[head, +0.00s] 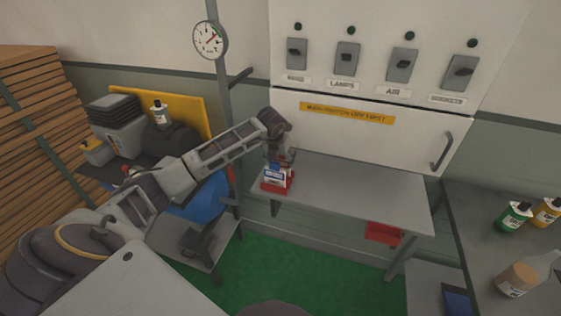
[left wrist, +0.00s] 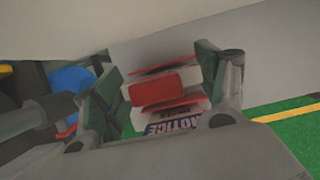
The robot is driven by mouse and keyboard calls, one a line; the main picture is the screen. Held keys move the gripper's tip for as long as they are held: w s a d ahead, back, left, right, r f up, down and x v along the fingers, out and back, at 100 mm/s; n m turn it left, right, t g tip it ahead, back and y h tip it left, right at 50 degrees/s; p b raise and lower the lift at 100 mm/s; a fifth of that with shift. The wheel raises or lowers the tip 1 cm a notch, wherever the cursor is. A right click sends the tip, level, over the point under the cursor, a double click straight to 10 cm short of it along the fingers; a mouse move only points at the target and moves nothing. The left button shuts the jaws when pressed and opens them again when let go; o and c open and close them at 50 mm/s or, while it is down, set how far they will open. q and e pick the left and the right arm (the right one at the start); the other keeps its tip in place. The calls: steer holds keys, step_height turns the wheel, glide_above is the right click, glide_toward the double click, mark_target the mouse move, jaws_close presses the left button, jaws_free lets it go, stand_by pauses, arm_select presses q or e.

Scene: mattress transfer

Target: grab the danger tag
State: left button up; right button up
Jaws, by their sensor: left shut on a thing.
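A small red-and-white tag (left wrist: 160,87) is between the fingers of my left gripper (left wrist: 165,95) in the left wrist view, and the gripper is shut on it. I cannot read any word on this tag. My right gripper is not in view.
The grey bench (head: 365,191) is clear to the right of the holder. A white cabinet (head: 375,138) with a row of switches rises behind it. Bottles (head: 515,216) stand on the right table. A compressor with a blue tank (head: 200,200) is at the left.

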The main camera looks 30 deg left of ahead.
arm_select(q)
step_height(320, 180, up, 7)
steer(key=shift+f+b, duration=0.1)
steer(key=shift+b, duration=0.65)
steer(key=w+d+b, duration=0.2)
steer(key=d+b, duration=0.1)
steer(key=d, duration=1.5)
steer(key=shift+w, duration=0.25)
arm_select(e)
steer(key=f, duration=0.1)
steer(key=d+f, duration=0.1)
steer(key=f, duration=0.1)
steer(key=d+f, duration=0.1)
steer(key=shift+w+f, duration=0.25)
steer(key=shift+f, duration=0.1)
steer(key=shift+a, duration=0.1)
